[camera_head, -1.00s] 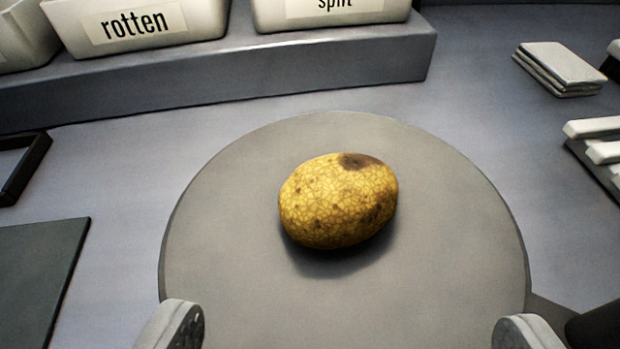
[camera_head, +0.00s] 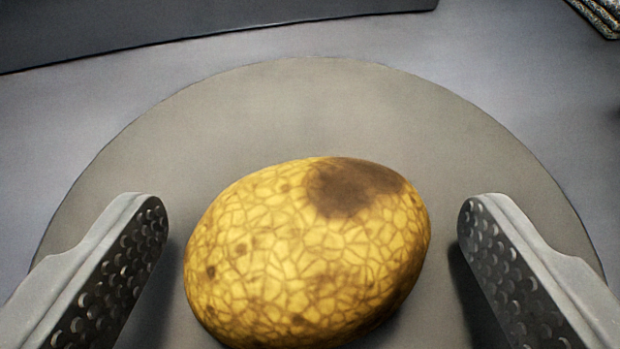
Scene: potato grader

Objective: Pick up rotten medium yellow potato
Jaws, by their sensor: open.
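The yellow potato (camera_head: 300,260) lies on a round grey plate (camera_head: 300,105). Its skin has a net of brown cracks, small dark spots and a large dark brown rotten patch at its upper right. My gripper (camera_head: 312,215) is open, with one finger to the left of the potato and one to the right. There is a gap between each finger and the potato, so neither touches it. The bottom edge of the picture comes close to the potato's near side.
A dark grey ledge (camera_head: 200,22) runs along the back left. A stack of flat pieces (camera_head: 598,15) shows at the top right corner.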

